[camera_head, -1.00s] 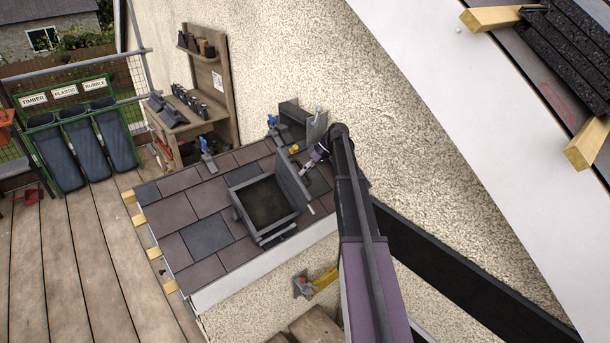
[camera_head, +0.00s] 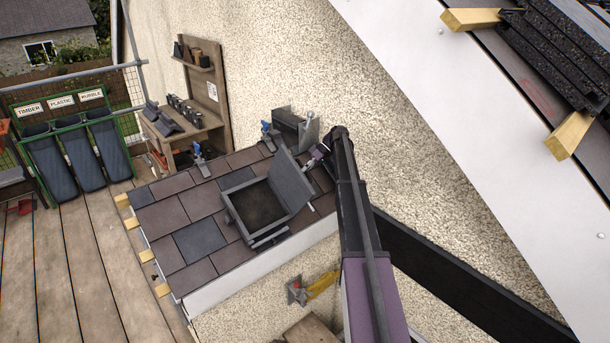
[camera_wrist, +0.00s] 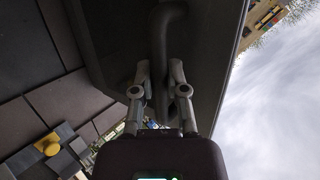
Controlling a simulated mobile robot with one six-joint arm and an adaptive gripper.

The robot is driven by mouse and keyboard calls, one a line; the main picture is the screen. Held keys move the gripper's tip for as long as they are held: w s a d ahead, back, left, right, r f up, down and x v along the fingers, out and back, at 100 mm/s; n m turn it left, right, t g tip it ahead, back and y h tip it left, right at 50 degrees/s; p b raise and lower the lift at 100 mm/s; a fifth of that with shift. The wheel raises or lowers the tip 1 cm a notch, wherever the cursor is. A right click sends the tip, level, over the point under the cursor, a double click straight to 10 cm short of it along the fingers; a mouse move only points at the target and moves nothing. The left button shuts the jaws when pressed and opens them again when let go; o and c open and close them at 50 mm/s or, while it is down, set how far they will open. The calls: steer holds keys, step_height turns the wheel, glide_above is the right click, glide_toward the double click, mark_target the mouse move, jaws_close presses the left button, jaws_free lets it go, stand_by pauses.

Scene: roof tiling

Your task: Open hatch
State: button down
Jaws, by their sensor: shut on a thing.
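The hatch is a square dark grey box with a raised rim (camera_head: 232,209), set in the tiled roof, and its dark opening shows. Its lid (camera_head: 292,184) stands steeply raised along the right side of the opening, inner face towards the opening. My gripper (camera_head: 318,158) is on the lid's outer side, near the upper part. In the wrist view my gripper (camera_wrist: 158,78) has its two fingers closed around the curved grey handle (camera_wrist: 166,28) on the lid's face (camera_wrist: 208,50). The part of the handle between the fingertips is partly hidden.
Blue-handled clamps (camera_head: 200,161) and a grey bracket-like piece (camera_head: 290,124) stand along the roof's back edge. The rough wall (camera_head: 400,170) rises close behind my arm. A wooden bench (camera_head: 195,125) and bins (camera_head: 65,165) stand further left.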

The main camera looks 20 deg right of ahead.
steer(key=shift+w+d, duration=0.25)
steer(key=shift+w, duration=0.05)
steer(key=c, duration=0.6)
jaws_free()
steer(key=shift+f, duration=0.1)
steer(key=shift+c, duration=0.2)
